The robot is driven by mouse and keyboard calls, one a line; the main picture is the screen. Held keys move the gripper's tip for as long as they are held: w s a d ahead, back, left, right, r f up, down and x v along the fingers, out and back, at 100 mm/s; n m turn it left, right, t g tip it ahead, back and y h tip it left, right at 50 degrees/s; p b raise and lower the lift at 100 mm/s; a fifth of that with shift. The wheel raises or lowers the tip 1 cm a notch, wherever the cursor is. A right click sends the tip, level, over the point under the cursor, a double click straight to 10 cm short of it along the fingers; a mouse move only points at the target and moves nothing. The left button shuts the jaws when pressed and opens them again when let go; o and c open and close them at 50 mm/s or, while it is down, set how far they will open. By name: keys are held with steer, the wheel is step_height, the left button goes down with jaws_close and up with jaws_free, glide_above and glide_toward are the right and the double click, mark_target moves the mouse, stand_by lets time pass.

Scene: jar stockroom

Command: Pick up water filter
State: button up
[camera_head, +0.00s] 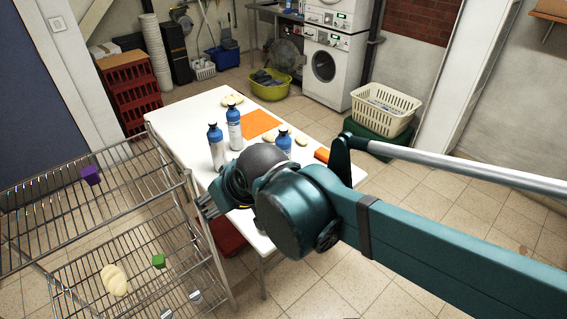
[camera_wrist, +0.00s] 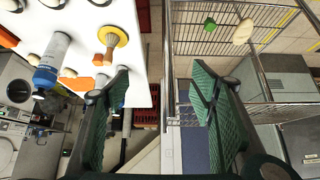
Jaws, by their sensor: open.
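No single object is clearly recognisable as the water filter. A similar blue-and-white cylinder (camera_wrist: 50,62) shows at the left in the wrist view. My gripper (camera_wrist: 160,80) is open, with nothing between its fingers. In the head view my gripper (camera_head: 212,204) is by the table's near-left edge, beside the wire rack and apart from the cylinders.
The white table (camera_head: 180,124) also holds an orange mat (camera_head: 260,124) and small pale items. A wire rack (camera_head: 100,219) stands close on the left, with a purple block (camera_head: 90,175) and a green block (camera_head: 158,261). An orange-yellow item (camera_wrist: 112,38) is near my left finger.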

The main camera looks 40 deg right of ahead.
mark_target(286, 149)
steer(key=w+d+f+m+t+h, duration=0.1)
steer(key=w+d+f, duration=0.2)
steer(key=w+d, duration=0.45)
steer(key=w+d+f+m+t+h, duration=0.1)
steer(key=w+d+f+t, duration=0.1)
steer(key=w+d, duration=0.5)
steer(key=d+f+h, duration=0.1)
steer(key=d+f, duration=0.1)
steer(key=d, duration=0.4)
steer(key=d+f+m+t+h, duration=0.1)
steer(key=d+f, duration=0.1)
steer(key=d, duration=0.4)
steer(key=d+f+m+h, duration=0.1)
steer(key=d+f, duration=0.1)
steer(key=d, duration=0.5)
steer(key=shift+s+f+t, duration=0.15)
steer(key=shift+s+t, duration=0.1)
steer(key=shift+t, duration=0.05)
steer(key=shift+s+d+f+m, duration=0.25)
steer(key=shift+s+d+m, duration=0.05)
steer(key=shift+d, duration=0.4)
steer(key=shift+x, duration=1.3)
